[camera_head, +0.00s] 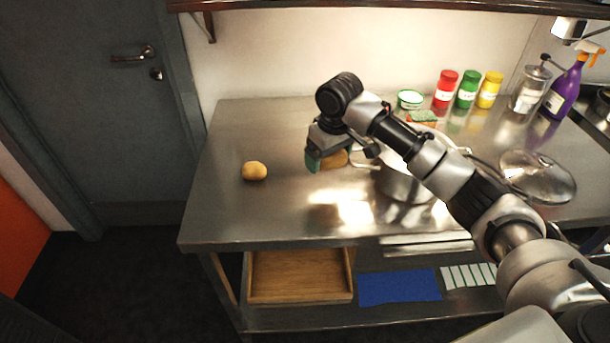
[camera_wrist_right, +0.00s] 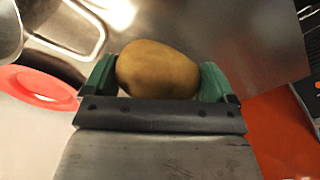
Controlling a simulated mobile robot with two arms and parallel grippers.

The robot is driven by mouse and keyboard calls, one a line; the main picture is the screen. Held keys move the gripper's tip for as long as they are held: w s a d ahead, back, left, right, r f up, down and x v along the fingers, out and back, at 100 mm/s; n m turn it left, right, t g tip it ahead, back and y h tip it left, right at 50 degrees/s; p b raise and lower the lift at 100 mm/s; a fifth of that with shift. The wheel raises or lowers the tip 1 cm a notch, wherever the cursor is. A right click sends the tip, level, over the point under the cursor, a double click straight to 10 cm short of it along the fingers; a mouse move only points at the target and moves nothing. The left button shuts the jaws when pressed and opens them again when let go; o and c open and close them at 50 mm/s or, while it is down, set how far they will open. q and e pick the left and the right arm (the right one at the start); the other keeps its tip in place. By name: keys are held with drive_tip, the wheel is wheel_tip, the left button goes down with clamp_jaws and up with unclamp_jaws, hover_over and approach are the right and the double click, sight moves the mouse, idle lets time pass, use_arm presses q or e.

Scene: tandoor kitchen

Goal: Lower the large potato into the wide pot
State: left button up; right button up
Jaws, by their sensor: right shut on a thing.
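My right gripper (camera_head: 328,158) is shut on a large brown potato (camera_head: 334,160), above the steel counter and just left of the wide pot. In the right wrist view the potato (camera_wrist_right: 157,70) sits between the green fingertips (camera_wrist_right: 158,82). The wide steel pot (camera_head: 402,188) stands on the counter, partly hidden behind my right arm. Its left handle points toward the gripper. In the wrist view a wire handle (camera_wrist_right: 88,44) shows at upper left. A smaller, paler potato (camera_head: 254,171) lies alone on the counter to the left. My left gripper is not in view.
A glass lid (camera_head: 538,177) lies right of the pot. Red (camera_head: 445,92), green (camera_head: 467,89) and yellow (camera_head: 489,90) jars, a glass jar (camera_head: 529,91) and a purple spray bottle (camera_head: 562,88) stand behind. The counter's left part (camera_head: 225,215) is mostly clear.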

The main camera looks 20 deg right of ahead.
drive_tip(key=s+d+r+p, duration=0.2)
drive_tip(key=d+r+p, duration=0.6)
drive_tip(key=d+p, duration=0.4)
drive_tip(key=s+d+f, duration=0.1)
drive_tip(key=d+f, duration=0.1)
drive_tip(key=d, duration=1.1)
drive_tip(key=shift+s+d+f+b, duration=0.25)
drive_tip(key=shift+s+b, duration=0.05)
drive_tip(key=shift+s, duration=0.1)
drive_tip(key=shift+f+b, duration=1.5)
drive_tip(key=shift+f, duration=2.65)
